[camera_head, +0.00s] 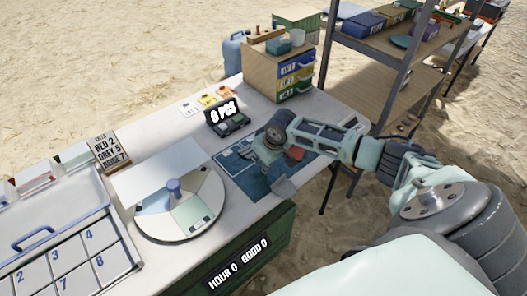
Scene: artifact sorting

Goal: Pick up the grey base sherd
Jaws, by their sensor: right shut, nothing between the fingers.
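A flat grey piece (284,188), which looks like the grey base sherd, lies at the front edge of the blue mat (257,184) on the white table. A reddish sherd (296,153) lies on the mat, partly covered by my right arm. My right gripper (267,157) is over the mat, behind and left of the grey piece and apart from it. It is shut and holds nothing; its fingertips are small and hard to make out. My left gripper is not in view.
A round sorting wheel (181,234) with a blue knob stands left of the mat. A scale (228,122) reading "0 PCS" stands behind it. A wooden drawer unit (262,75) is at the back. A numbered tray (112,258) is at left, shelves (400,70) at right.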

